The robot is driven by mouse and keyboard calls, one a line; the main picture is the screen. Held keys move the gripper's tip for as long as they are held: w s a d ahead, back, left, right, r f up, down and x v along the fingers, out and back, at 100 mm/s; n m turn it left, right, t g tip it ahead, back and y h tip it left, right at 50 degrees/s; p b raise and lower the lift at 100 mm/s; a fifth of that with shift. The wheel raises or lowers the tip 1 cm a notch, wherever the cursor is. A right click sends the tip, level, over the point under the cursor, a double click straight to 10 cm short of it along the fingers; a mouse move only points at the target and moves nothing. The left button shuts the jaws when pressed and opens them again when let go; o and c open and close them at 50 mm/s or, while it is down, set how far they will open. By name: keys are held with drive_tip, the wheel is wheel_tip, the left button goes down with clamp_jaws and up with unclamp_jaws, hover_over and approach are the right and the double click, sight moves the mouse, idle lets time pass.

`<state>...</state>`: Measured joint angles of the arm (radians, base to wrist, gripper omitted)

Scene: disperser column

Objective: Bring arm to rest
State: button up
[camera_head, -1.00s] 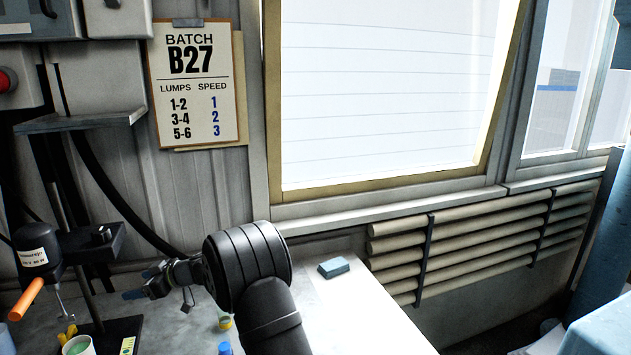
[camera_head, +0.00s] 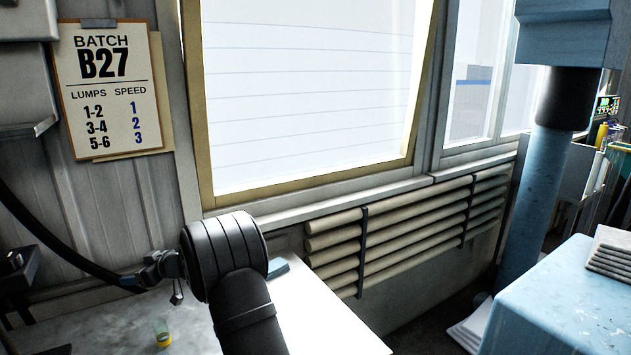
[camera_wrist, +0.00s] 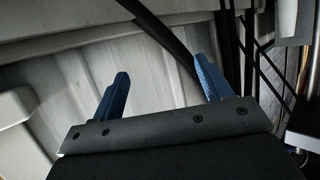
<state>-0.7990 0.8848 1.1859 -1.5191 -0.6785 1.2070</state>
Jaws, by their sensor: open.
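My gripper (camera_wrist: 160,90) is open and empty in the wrist view, its two blue fingers spread apart in front of the pale ribbed wall and a dark cable. In the head view my gripper (camera_head: 133,282) is small, at the left end of my arm, above the workbench (camera_head: 110,325) and near the wall. My arm's thick black links hide part of the bench. Nothing is between the fingers.
A small yellow-banded jar (camera_head: 163,333) stands on the bench below my gripper. A blue-grey block (camera_head: 279,267) lies behind my arm, partly hidden. A dark stand (camera_head: 18,275) is cut off at the left. The batch sheet (camera_head: 108,90) hangs on the wall.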

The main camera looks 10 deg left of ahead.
drive_tip(key=w+d+m+t+h, duration=0.1)
drive_tip(key=w+d+m+t, duration=0.2)
drive_tip(key=w+d, duration=0.2)
drive_tip(key=w+d+r+m+t+h, duration=0.1)
drive_tip(key=w+d, duration=0.4)
drive_tip(key=d, duration=0.6)
drive_tip(key=w+d+m+t+h, duration=0.2)
drive_tip(key=w+d+m+t, duration=0.2)
drive_tip(key=d, duration=0.4)
drive_tip(key=shift+w+d+r+m+t, duration=0.15)
drive_tip(key=shift+w+r+m+t, duration=0.15)
drive_tip(key=shift+w+t, duration=0.35)
drive_tip(key=o, duration=0.6)
drive_tip(key=shift+r, duration=0.1)
